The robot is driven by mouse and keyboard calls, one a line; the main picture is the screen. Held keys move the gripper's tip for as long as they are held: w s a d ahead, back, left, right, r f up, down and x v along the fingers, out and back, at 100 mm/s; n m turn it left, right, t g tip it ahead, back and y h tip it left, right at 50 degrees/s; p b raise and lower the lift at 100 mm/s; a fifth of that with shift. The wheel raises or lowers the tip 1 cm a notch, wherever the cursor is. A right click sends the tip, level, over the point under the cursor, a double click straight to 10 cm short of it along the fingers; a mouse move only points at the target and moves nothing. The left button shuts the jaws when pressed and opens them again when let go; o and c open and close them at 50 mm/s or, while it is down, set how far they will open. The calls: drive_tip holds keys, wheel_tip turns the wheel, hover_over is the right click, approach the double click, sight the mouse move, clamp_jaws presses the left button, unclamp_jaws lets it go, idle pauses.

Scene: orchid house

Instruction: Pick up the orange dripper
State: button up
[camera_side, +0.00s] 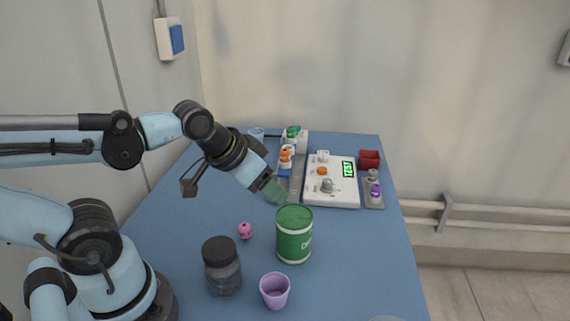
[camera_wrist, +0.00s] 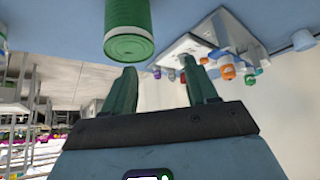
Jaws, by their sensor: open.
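An orange dripper (camera_side: 286,154) stands in a narrow rack at the back of the blue table, close to a white one and a green-topped one (camera_side: 293,131). In the wrist view, which looks turned over, the orange dripper (camera_wrist: 228,72) appears right of the fingers. My gripper (camera_side: 275,191) is open and empty, tilted downward in the air in front of the rack; its two green fingers (camera_wrist: 162,80) show spread apart in the wrist view. In the side view, the fingers partly overlap one another.
A green can (camera_side: 294,236) stands near my gripper. A white device (camera_side: 345,195) with a green display and a red box (camera_side: 369,159) are at the right.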

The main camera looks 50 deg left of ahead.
drive_tip(key=n+t+h, duration=0.4)
drive_tip(key=n+h, duration=0.4)
drive_tip(key=n, duration=2.1)
approach(285, 150)
drive_tip(key=x, duration=0.5)
drive_tip(key=shift+r, duration=0.2)
drive_tip(key=shift+f+x, duration=0.2)
drive_tip(key=shift+x, duration=1.15)
drive_tip(key=shift+f+x, duration=0.2)
drive_tip(key=shift+x, duration=1.2)
drive_tip(key=shift+s+a, duration=0.15)
drive_tip(key=c, duration=1)
drive_tip(key=shift+c, duration=0.2)
